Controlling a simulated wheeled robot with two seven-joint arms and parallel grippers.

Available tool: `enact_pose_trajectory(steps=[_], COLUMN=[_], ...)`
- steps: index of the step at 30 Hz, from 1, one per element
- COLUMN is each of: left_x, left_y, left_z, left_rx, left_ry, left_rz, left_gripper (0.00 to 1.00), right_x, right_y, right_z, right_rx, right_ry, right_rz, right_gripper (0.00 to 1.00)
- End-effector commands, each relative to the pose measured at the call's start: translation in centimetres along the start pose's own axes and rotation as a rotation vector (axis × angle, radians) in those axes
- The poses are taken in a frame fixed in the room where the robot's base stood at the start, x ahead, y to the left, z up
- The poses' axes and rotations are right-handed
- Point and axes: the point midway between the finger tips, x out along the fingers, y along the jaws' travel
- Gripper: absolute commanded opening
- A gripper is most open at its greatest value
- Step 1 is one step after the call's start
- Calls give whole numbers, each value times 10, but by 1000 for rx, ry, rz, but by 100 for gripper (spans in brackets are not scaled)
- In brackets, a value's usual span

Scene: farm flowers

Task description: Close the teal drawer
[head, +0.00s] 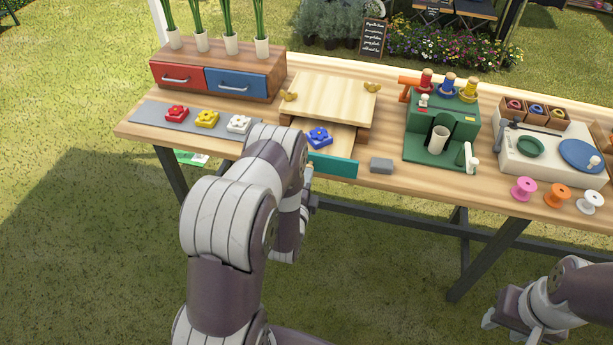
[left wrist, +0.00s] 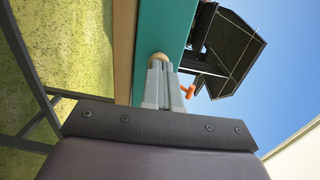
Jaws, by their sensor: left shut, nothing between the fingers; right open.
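The teal drawer (head: 333,166) stands pulled out from under the pale wooden box (head: 330,99) at the table's front edge. A blue flower piece (head: 319,138) shows in or over the open drawer. The teal front also fills the upper middle of the left wrist view (left wrist: 160,30), with a round pale knob (left wrist: 159,59) on it. My left gripper (left wrist: 161,68) is shut and empty, its fingertips at the knob; whether they touch it I cannot tell. In the head view my left arm hides part of the drawer's left side. My right gripper (head: 508,318) is open and empty, low at the right, away from the table.
Red, yellow and white flower pieces lie on a grey mat (head: 150,112) left of the drawer. A grey block (head: 381,165) sits just right of it. A green machine (head: 440,130) and several spools stand further right. A cabinet (head: 225,75) with red and blue drawers stands behind left.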

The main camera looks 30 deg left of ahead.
Motion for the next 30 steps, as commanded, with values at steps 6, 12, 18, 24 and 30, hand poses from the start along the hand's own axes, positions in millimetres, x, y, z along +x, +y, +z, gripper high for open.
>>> enact_pose_trajectory(steps=[6, 12, 18, 24, 30], left_x=[25, 72, 92, 92, 93], left_y=[3, 1, -4, -6, -6], left_z=[-1, -2, -3, -3, -3], left_rx=[0, 0, 0, 0, 0], left_ry=[0, 0, 0, 0, 0], left_rz=[-5, -5, -1, 0, -1], left_gripper=[0, 0, 0, 0, 0], right_x=[13, 33, 38, 37, 38], right_y=[0, 0, 0, 0, 0], right_z=[1, 4, 4, 4, 4], right_rx=[0, 0, 0, 0, 0], right_ry=[0, 0, 0, 0, 0], right_rz=[0, 0, 0, 0, 0], right_gripper=[43, 43, 43, 43, 43])
